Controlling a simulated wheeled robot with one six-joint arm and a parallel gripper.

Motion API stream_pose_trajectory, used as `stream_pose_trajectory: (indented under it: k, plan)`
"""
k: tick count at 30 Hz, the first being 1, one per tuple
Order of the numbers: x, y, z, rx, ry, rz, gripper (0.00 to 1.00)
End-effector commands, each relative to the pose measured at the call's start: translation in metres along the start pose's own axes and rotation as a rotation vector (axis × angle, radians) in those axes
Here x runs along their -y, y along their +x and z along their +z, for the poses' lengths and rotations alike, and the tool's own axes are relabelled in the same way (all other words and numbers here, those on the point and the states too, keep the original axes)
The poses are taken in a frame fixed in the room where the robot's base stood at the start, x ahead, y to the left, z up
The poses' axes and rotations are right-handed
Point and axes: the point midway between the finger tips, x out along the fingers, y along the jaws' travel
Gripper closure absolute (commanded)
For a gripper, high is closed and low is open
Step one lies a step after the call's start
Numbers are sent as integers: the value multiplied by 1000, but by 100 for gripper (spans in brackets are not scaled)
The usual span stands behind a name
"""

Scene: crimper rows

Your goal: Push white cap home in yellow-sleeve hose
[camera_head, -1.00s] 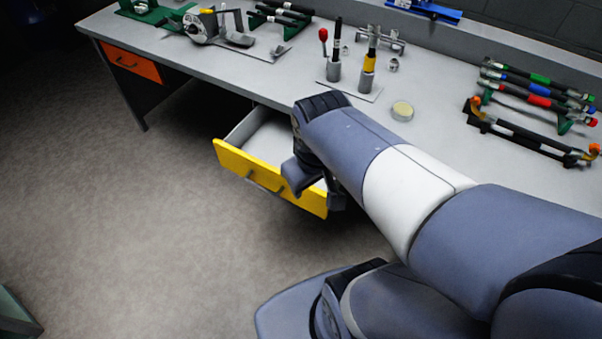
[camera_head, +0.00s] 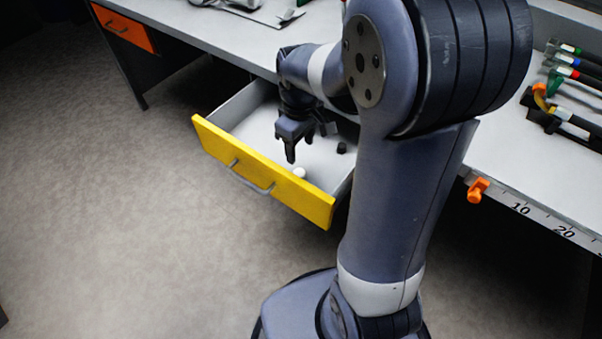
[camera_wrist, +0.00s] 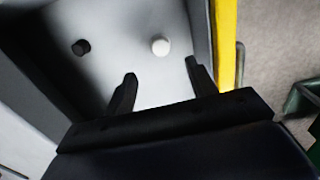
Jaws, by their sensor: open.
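The white cap (camera_head: 299,173) lies on the floor of the open yellow-front drawer (camera_head: 262,170), near its front panel. The cap (camera_wrist: 160,46) also shows in the wrist view, beyond the fingertips and roughly between their lines. My gripper (camera_head: 291,152) is over the drawer, pointing down, open and empty. In the wrist view its two fingers (camera_wrist: 160,72) stand apart and touch neither cap.
A black cap (camera_wrist: 81,47) lies in the drawer left of the white one in the wrist view. The drawer walls enclose the gripper. Hoses with coloured bands (camera_head: 575,75) lie on the bench at right. An orange drawer (camera_head: 124,28) is shut at upper left.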

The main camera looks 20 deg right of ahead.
Motion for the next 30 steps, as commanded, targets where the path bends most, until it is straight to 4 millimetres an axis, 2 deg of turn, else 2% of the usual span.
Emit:
stream_pose_trajectory:
  k: [1,6,13,21,30]
  plan:
    - [1,11,1,3,0,-2,46]
    - [0,37,0,2,1,-1,46]
    - [0,55,0,1,1,-1,46]
    - [0,93,-3,2,2,-1,46]
    - [0,97,-3,0,2,0,46]
